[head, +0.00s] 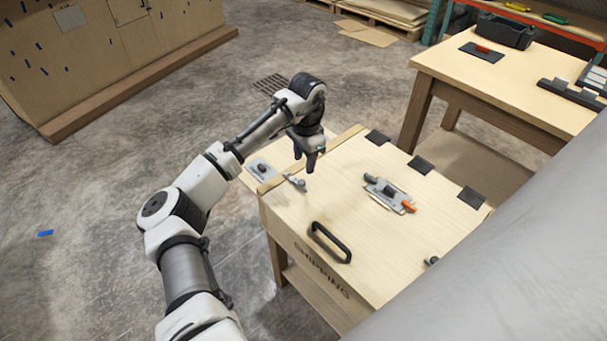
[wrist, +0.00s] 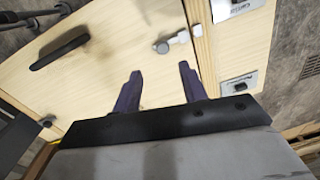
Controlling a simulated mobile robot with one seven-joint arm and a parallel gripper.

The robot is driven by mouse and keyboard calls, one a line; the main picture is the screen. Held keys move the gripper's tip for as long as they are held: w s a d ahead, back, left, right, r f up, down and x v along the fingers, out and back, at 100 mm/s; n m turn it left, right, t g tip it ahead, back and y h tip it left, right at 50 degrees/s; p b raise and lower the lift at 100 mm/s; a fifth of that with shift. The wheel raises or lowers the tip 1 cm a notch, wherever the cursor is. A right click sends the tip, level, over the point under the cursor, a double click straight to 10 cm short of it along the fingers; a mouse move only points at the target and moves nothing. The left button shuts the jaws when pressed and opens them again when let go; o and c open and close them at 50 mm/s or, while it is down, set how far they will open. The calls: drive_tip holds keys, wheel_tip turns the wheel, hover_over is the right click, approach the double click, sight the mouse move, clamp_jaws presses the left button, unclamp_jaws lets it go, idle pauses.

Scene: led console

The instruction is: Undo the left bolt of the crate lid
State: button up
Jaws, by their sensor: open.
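The pale wooden crate lid (head: 350,205) lies shut, with a black handle (head: 330,242) near its front edge; the handle also shows in the wrist view (wrist: 60,47). The left bolt (head: 295,181) is a small grey fitting with a knob at the lid's left edge. In the wrist view the bolt (wrist: 170,43) lies just beyond my fingertips, reaching toward the wooden strip at the lid's edge. My gripper (head: 311,162) points down above the lid, behind the bolt. In the wrist view its fingers (wrist: 160,72) are apart with nothing between them.
A grey clamp with an orange tip (head: 390,194) sits mid-lid. Another dark knob (head: 432,261) is at the front right. Black hinge plates (head: 421,165) line the back edge. Left of the strip is a metal plate (head: 262,168). A workbench (head: 510,85) stands behind.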

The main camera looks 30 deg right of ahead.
wheel_tip(320, 180, up, 5)
drive_tip(key=shift+s+r+b, duration=0.15)
drive_tip(key=shift+r+b, duration=0.05)
drive_tip(key=shift+b, duration=0.1)
idle(0.4)
